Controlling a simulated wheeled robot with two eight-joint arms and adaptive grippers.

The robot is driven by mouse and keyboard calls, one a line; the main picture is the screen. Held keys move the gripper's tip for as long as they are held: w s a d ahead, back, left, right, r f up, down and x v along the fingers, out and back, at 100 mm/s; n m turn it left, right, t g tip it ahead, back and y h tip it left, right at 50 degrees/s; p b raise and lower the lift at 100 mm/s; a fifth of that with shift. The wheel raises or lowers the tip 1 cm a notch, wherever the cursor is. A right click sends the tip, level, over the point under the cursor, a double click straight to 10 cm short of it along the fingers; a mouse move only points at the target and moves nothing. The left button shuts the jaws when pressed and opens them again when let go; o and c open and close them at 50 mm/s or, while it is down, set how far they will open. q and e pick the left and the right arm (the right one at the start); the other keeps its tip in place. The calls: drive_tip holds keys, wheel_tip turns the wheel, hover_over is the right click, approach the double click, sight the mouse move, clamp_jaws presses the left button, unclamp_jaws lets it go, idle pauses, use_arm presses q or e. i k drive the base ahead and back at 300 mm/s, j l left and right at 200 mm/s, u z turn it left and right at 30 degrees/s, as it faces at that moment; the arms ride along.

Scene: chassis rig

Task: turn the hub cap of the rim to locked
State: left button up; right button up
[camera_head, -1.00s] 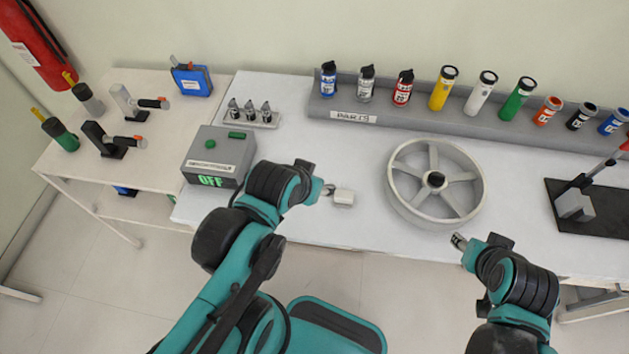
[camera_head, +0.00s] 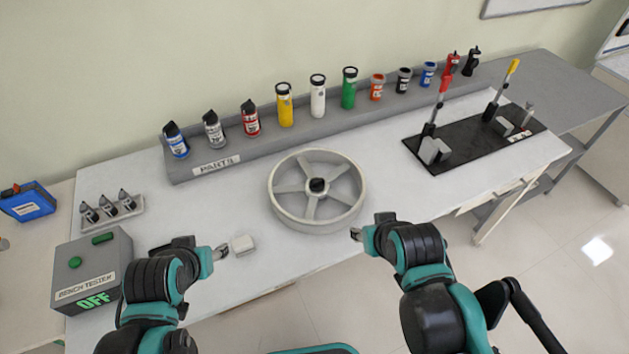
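The rim (camera_head: 281,213), a pale grey spoked wheel, lies flat on the white bench. Its hub cap (camera_head: 317,185) is a small black piece at the centre of the spokes. Its markings are too small to read. My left gripper (camera_head: 222,252) is over the bench left of the rim, beside a small white block (camera_head: 243,244); whether its fingers are apart is too small to tell. My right gripper (camera_head: 355,234) is at the bench's front edge, just right of and nearer than the rim, apart from it; its fingers are too small to judge.
A grey rack (camera_head: 360,104) of bottles and cylinders lines the back. A bench tester (camera_head: 95,268) showing OFF stands at left, near a tray of small nozzles (camera_head: 110,212). A black plate (camera_head: 474,139) with upright levers lies at right. The bench around the rim is mostly clear.

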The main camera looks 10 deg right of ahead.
sight(316, 183)
drive_tip(key=i+l+z, duration=0.1)
drive_tip(key=z, duration=0.25)
drive_tip(key=i+l+z, duration=0.1)
drive_tip(key=z, duration=0.3)
drive_tip(key=i+l+z, duration=0.1)
drive_tip(key=z, duration=0.25)
